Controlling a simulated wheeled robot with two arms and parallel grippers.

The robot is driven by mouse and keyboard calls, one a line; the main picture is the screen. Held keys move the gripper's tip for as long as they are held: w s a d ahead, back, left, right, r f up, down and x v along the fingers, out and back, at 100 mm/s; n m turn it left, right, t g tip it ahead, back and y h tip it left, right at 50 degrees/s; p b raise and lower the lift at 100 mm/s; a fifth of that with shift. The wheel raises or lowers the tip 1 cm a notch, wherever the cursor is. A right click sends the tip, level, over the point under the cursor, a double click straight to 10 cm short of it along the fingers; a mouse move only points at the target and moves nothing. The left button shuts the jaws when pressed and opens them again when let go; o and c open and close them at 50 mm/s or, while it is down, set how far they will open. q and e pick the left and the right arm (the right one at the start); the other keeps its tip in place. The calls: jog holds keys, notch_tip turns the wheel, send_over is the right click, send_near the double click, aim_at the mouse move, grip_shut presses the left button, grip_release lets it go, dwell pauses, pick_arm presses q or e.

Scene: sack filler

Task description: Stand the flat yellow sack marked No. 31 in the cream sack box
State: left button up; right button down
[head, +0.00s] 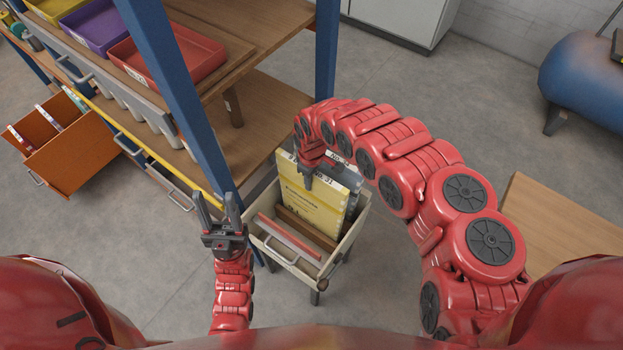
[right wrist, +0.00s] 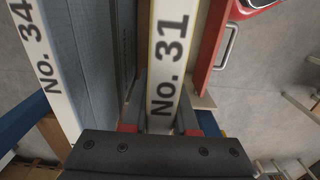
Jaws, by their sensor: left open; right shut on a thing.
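The yellow sack (head: 312,207) stands roughly upright at the cream sack box (head: 305,277), its lower part inside the box. I cannot tell whether it touches the bottom. My right gripper (head: 308,178) is shut on its top edge; in the right wrist view the fingers (right wrist: 160,128) sit either side of the white edge marked No. 31 (right wrist: 168,65). A grey sack marked No. 34 (right wrist: 85,70) stands behind it. A red-edged flat item (head: 290,238) and a brown strip (head: 307,228) are in front. My left gripper (head: 221,212) is open and empty, left of the box.
A blue post (head: 180,90) and shelving with a red tray (head: 170,55) and a purple tray (head: 95,28) rise at the left. An orange box (head: 75,150) holds several flat items. A wooden top (head: 550,225) lies at the right. The floor behind the box is clear.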

jog(key=shift+f, duration=0.1)
jog(key=c, duration=0.6)
grip_release()
notch_tip(320, 180, up, 8)
jog(key=shift+w+f+b, duration=0.1)
jog(key=shift+b, duration=0.35)
notch_tip(320, 180, up, 8)
jog(key=p, duration=0.4)
jog(key=shift+f, duration=0.1)
jog(key=shift+r+p, duration=0.3)
jog(key=shift+r, duration=0.6)
